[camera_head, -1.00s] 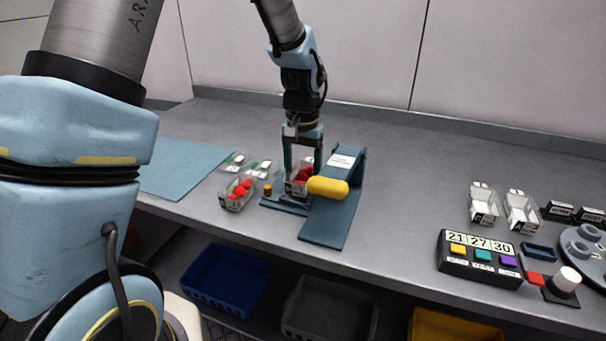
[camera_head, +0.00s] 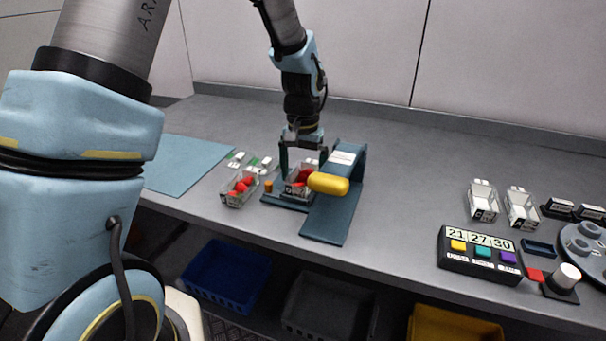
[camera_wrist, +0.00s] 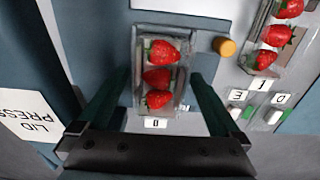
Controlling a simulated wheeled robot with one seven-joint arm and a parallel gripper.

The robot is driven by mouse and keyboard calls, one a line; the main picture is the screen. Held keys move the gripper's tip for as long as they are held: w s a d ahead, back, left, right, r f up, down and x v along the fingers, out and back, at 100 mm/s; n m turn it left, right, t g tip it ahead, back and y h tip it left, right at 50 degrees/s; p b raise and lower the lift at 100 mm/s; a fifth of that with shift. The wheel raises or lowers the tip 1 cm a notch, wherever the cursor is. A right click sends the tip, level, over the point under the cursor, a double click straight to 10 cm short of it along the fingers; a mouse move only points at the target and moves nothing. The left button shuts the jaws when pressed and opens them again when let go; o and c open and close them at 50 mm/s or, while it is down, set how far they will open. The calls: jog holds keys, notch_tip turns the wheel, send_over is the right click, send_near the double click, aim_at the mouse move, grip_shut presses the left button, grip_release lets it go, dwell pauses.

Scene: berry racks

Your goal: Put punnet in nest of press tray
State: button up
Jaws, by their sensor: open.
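A clear punnet of red strawberries (camera_head: 297,184) sits on the low tray part of the blue-grey lid press (camera_head: 330,219), beside the yellow roller (camera_head: 328,184). The wrist view shows this punnet (camera_wrist: 158,76) with several strawberries, lying between my fingers without visible contact. My gripper (camera_head: 303,170) is open around and just above the punnet; its dark green fingers (camera_wrist: 156,105) stand wide apart in the wrist view. Whether the punnet is fully seated in the nest is hard to tell.
Another strawberry punnet (camera_head: 239,189) stands left of the press, near an orange knob (camera_wrist: 225,47) and small white labels. The middle of the bench is clear.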

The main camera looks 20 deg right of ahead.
aim_at(303, 177)
notch_tip(303, 177, up, 12)
jog(key=b, duration=0.2)
jog(key=shift+r, duration=0.15)
jog(key=s+a+f+n, duration=0.1)
jog(key=a+f+n, duration=0.1)
jog(key=a, duration=0.8)
jog(key=s+a+f+n+t, duration=0.1)
jog(key=a+f+n, duration=0.1)
jog(key=a, duration=0.8)
jog(key=s+a+f+n, duration=0.2)
jog(key=a+f+n, duration=0.1)
jog(key=a, duration=0.7)
jog(key=shift+t, duration=0.3)
